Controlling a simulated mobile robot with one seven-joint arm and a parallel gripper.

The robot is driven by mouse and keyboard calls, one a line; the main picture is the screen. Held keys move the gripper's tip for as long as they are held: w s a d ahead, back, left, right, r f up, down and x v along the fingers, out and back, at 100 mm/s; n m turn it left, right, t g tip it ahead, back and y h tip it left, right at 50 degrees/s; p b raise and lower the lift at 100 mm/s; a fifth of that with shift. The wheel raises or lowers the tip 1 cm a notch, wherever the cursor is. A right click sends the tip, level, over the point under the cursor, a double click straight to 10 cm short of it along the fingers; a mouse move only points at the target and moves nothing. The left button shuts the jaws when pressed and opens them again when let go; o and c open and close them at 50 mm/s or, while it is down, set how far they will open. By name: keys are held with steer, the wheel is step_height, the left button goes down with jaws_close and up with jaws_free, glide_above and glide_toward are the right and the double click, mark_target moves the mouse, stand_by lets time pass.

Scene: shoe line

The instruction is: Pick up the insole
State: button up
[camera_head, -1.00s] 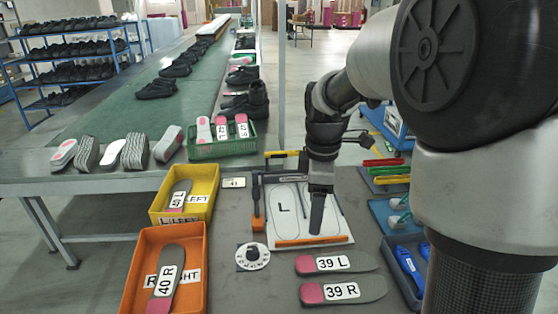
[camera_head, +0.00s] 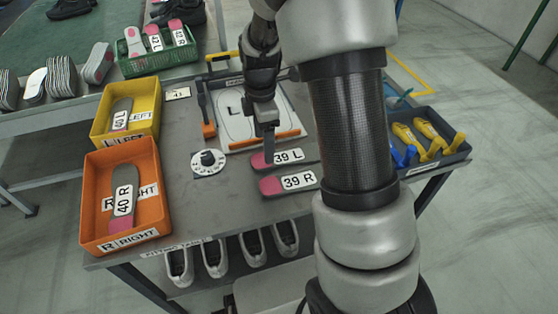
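Two grey insoles with pink heels lie side by side on the grey worktable (camera_head: 232,204): insole 39 L (camera_head: 305,154) behind and insole 39 R (camera_head: 312,178) in front. My gripper (camera_head: 268,150) points down over the pink heel end of insole 39 L and hides part of it. I cannot tell whether it touches the insole. Its fingers show edge-on, so their opening is not visible. An insole 40 R (camera_head: 123,200) lies in the orange RIGHT bin (camera_head: 88,225), and an insole 40 L (camera_head: 121,112) lies in the yellow LEFT bin (camera_head: 150,138).
A white template board (camera_head: 236,143) with an orange bar lies behind the insoles. A dial (camera_head: 208,162) sits left of them. A dark tray (camera_head: 445,158) of blue and yellow tools stands right. A green bin (camera_head: 150,50) is behind.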

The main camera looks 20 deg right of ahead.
mark_target(291, 155)
steer(key=f, duration=0.1)
steer(key=f+b, duration=0.1)
steer(key=f, duration=0.3)
steer(key=shift+s+d+f+b, duration=0.15)
steer(key=shift+s+d+b, duration=0.1)
steer(key=shift+b, duration=0.1)
steer(key=c, duration=1.1)
